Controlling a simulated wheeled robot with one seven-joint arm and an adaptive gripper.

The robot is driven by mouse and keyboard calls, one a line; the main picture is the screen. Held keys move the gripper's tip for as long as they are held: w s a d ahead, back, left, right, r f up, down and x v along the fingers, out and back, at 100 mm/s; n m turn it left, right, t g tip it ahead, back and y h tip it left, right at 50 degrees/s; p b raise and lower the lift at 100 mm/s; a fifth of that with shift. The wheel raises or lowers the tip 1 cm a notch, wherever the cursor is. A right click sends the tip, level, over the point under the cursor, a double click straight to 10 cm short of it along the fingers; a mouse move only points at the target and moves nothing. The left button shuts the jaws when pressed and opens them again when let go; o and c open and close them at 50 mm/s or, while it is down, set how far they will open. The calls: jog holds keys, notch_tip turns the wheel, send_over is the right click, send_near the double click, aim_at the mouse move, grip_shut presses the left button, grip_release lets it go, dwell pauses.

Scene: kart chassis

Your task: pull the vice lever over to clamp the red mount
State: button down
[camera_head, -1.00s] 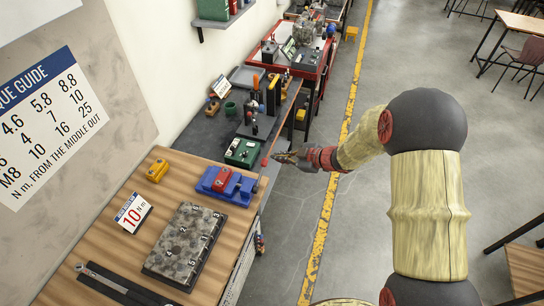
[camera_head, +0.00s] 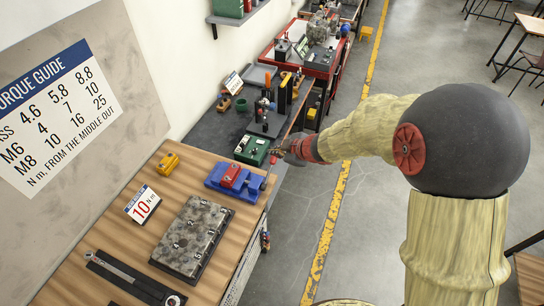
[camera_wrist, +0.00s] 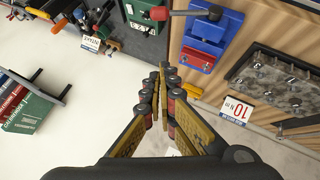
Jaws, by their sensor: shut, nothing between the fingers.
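The blue vice (camera_head: 255,184) sits on the wooden bench near its right edge, with the red mount (camera_head: 231,175) between its blue parts. In the wrist view the vice (camera_wrist: 205,33) is at the upper right and the red mount (camera_wrist: 196,59) shows below its upper blue part. The vice lever's red knob (camera_wrist: 158,13) is at the top centre, its bar running right to a dark pivot. The knob also shows in the head view (camera_head: 273,160). My gripper (camera_head: 278,151) is shut and empty beside the knob; in the wrist view its fingertips (camera_wrist: 161,70) are apart from it.
A green block (camera_head: 252,150) stands on the dark bench behind the vice. A speckled numbered plate (camera_head: 192,236), a 10 Nm card (camera_head: 142,204), a yellow block (camera_head: 168,162) and a torque wrench (camera_head: 122,275) lie on the wooden bench. Open floor lies to the right.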

jog(key=d, duration=0.1)
jog(key=b, duration=0.3)
send_over(273, 160)
jog(key=s+a, duration=0.2)
notch_tip(273, 160, down, 9)
jog(key=shift+w+d+f+h+b, duration=0.2)
jog(key=shift+d+f+h+b, duration=0.1)
jog(key=shift+d+f, duration=0.35)
jog(key=shift+w+f, duration=0.2)
jog(key=shift+f, duration=0.45)
jog(key=shift+w+d, duration=0.1)
jog(key=shift+w, duration=0.05)
jog(key=shift+w+d+f+p, duration=0.1)
jog(key=shift+w+f+p, duration=0.1)
jog(key=shift+p, duration=0.15)
jog(key=shift+w+d+f+p, duration=0.2)
jog(key=shift+w+f+p, duration=0.15)
jog(key=shift+f, duration=0.1)
